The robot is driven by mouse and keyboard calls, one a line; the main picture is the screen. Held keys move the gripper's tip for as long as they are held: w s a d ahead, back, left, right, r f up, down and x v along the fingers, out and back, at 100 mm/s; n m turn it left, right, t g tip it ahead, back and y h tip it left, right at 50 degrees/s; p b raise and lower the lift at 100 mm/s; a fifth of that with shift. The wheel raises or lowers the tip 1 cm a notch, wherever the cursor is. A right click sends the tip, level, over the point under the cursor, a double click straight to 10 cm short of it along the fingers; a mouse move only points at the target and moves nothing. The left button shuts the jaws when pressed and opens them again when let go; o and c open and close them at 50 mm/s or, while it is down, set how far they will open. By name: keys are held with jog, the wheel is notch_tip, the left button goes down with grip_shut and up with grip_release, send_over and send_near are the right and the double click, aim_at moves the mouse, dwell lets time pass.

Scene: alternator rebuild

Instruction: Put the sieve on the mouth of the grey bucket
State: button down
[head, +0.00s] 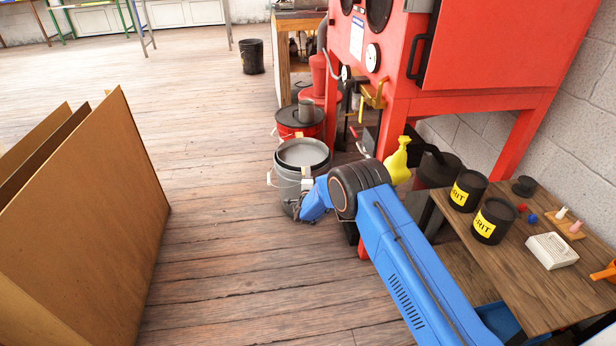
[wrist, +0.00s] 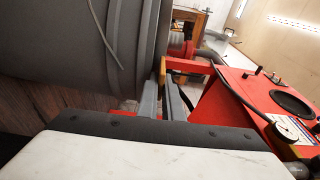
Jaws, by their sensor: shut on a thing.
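The grey bucket (head: 297,190) stands upright on the floor in front of the red cabinet. The sieve (head: 302,153) shows as a pale grey round disc at its mouth; I cannot tell whether it rests on the rim or is held just above. My gripper (head: 307,174) is at the near right side of the rim, shut on the sieve's edge or handle, the grip partly hidden by my wrist. In the wrist view the bucket's grey ribbed wall (wrist: 75,45) fills the upper left, close to my narrow fingers (wrist: 164,102); the held part is hard to make out.
A red bucket (head: 300,121) stands right behind the grey one, near the red cabinet (head: 480,60). A wooden table (head: 505,265) with black grit tins (head: 492,222) is at right. Brown panels (head: 90,220) stand at left. The floor between is clear.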

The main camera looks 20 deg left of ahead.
jog(key=shift+f, duration=0.5)
jog(key=c, duration=1.9)
grip_release()
jog(key=shift+f, duration=0.1)
jog(key=shift+s+d, duration=0.1)
jog(key=shift+s, duration=0.2)
jog(key=v, duration=1.1)
jog(key=shift+s+d, duration=0.1)
jog(key=shift+s, duration=0.1)
